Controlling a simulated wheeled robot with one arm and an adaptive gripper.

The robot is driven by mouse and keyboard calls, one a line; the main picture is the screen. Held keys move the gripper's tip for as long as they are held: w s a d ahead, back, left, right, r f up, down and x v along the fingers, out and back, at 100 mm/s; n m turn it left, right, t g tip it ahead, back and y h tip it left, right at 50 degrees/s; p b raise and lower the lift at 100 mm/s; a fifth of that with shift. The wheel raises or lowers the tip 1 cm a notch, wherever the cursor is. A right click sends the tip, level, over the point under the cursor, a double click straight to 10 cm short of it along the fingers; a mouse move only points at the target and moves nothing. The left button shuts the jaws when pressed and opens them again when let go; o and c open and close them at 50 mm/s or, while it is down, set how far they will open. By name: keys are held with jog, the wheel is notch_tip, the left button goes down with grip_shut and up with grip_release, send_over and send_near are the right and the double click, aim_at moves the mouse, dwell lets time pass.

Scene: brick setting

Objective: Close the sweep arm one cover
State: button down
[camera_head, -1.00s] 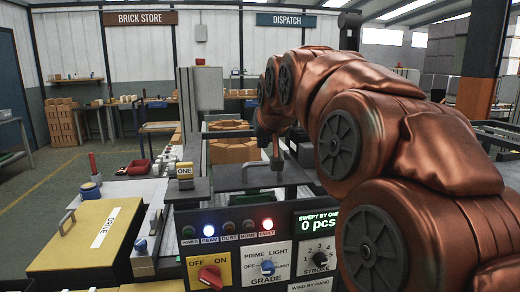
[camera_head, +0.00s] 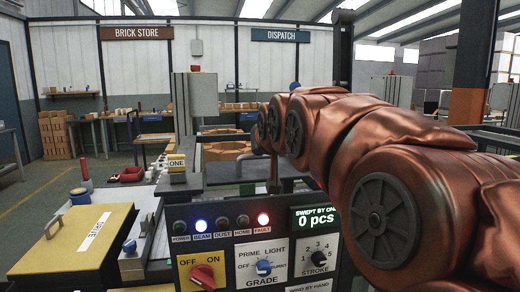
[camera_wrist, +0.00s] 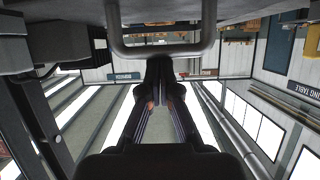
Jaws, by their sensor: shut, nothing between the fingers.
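The wrist view is upside down and shows a grey surface (camera_wrist: 235,8) with a U-shaped bar handle (camera_wrist: 125,48). My gripper (camera_wrist: 160,68) is shut and empty, its fingertips close to the handle; I cannot tell whether they touch. In the head view my copper arm hides the gripper's tip.
A control panel (camera_head: 222,250) with knobs, lit lamps and a "0 pcs" display stands in front. A yellow DRIVE cover (camera_head: 60,240) with a handle lies at left. Orange bricks (camera_head: 225,150) sit behind the slab. A grey cabinet (camera_head: 196,100) rises behind.

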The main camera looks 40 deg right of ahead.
jog(key=shift+f, duration=0.25)
jog(key=shift+r, duration=0.55)
jog(key=s+a+r, duration=0.3)
jog(key=s+r, duration=0.4)
jog(key=shift+s+a+r+p, duration=0.25)
jog(key=shift+a+r+p, duration=0.05)
jog(key=shift+a, duration=0.1)
